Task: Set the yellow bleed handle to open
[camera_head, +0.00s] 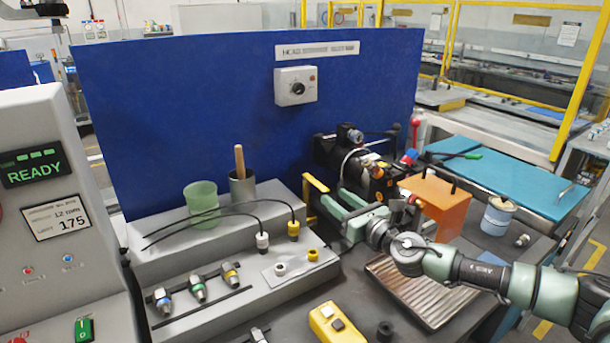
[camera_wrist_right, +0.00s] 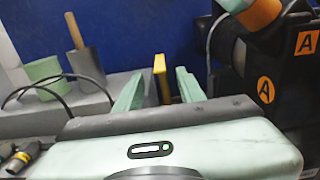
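The yellow bleed handle (camera_head: 314,186) stands at the left side of the dark valve assembly (camera_head: 352,158), in front of the blue panel. My right gripper (camera_head: 331,196) comes in from the right with its pale green fingers apart and pointing at the handle. In the right wrist view, the yellow handle (camera_wrist_right: 160,75) shows upright between the two open fingers (camera_wrist_right: 160,84), with a gap visible on both sides. Whether the fingertips reach past it is hard to tell. My left gripper is not in view.
An orange block (camera_head: 436,205) stands close to the right of my gripper, with a ribbed tray (camera_head: 425,292) below. A grey stepped stand (camera_head: 262,268) with fittings and cables lies left. A green cup (camera_head: 202,203) stands on it. A yellow box (camera_head: 336,324) lies at the front.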

